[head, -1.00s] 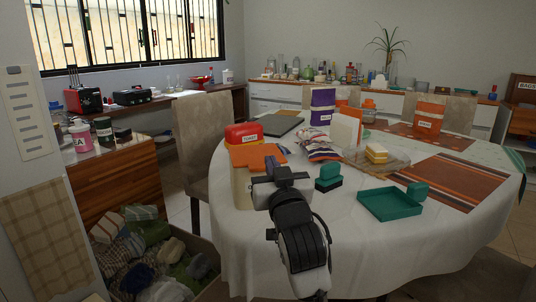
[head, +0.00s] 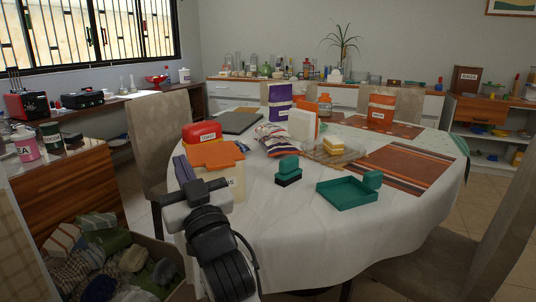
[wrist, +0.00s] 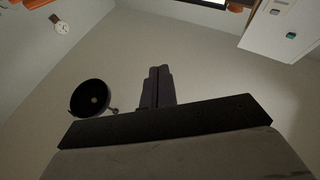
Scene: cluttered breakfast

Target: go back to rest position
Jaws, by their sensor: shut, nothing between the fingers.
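My gripper (head: 185,180) is at the left front edge of the round table (head: 290,232), raised in front of a cream box (head: 228,178) with an orange top. In the wrist view its two dark fingers (wrist: 158,88) lie together with nothing between them. That view faces a bare pale wall (wrist: 205,60), with no tabletop in sight. My arm hides part of the cream box and of the table's front edge.
A green tray (head: 347,195), green blocks (head: 288,168), a snack bag (head: 272,138) and a red-lidded container (head: 202,137) stand on the table. A chair (head: 160,130) is behind at left. A crate of cloths (head: 110,262) is on the floor at lower left.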

